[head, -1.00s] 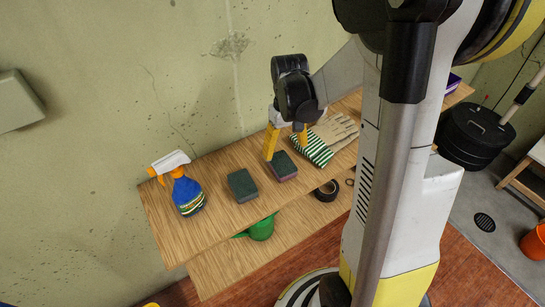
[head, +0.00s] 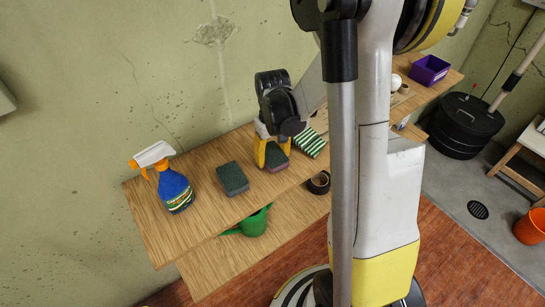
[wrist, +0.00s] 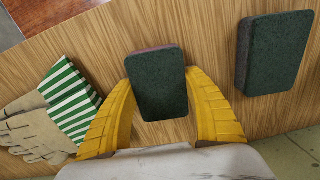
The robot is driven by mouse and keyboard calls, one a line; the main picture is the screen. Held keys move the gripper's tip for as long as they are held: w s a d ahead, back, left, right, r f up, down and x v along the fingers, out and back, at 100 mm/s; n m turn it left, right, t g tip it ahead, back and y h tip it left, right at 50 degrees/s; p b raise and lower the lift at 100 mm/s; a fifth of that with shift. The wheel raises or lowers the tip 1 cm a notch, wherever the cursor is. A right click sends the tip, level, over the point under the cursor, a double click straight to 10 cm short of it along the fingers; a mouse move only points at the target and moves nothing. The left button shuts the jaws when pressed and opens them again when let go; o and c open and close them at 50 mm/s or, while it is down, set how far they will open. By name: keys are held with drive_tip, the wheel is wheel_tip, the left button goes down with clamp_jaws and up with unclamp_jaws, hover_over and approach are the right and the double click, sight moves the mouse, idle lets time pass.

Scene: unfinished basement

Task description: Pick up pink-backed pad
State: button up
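The pink-backed pad (head: 277,160) lies on the upper wooden shelf, dark green side up, with its pink layer showing beneath at the edge. My gripper (head: 272,153) is lowered over it from above, one yellow finger on each side. In the wrist view the pad (wrist: 157,84) sits between the fingertips (wrist: 158,78), its pink layer just visible along the top edge. The fingertips are right beside its sides; I cannot tell whether they press on it.
A second dark green pad (head: 232,178) lies close to the left, with a spray bottle (head: 175,188) beyond it. A wall stands behind the shelf.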

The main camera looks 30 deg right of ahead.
sight(273, 153)
drive_tip(key=shift+r, duration=0.1)
drive_tip(key=shift+c, duration=0.2)
wheel_tip(273, 153, up, 5)
drive_tip(key=p, duration=0.2)
drive_tip(key=shift+s+p, duration=0.1)
drive_tip(key=shift+p, duration=0.2)
drive_tip(key=s+d+r+p, duration=0.3)
drive_tip(key=s+d+r, duration=0.2)
drive_tip(key=s+d, duration=0.2)
drive_tip(key=shift+s+d+r, duration=0.25)
drive_tip(key=shift+s+r, duration=0.15)
drive_tip(key=shift+s, duration=0.45)
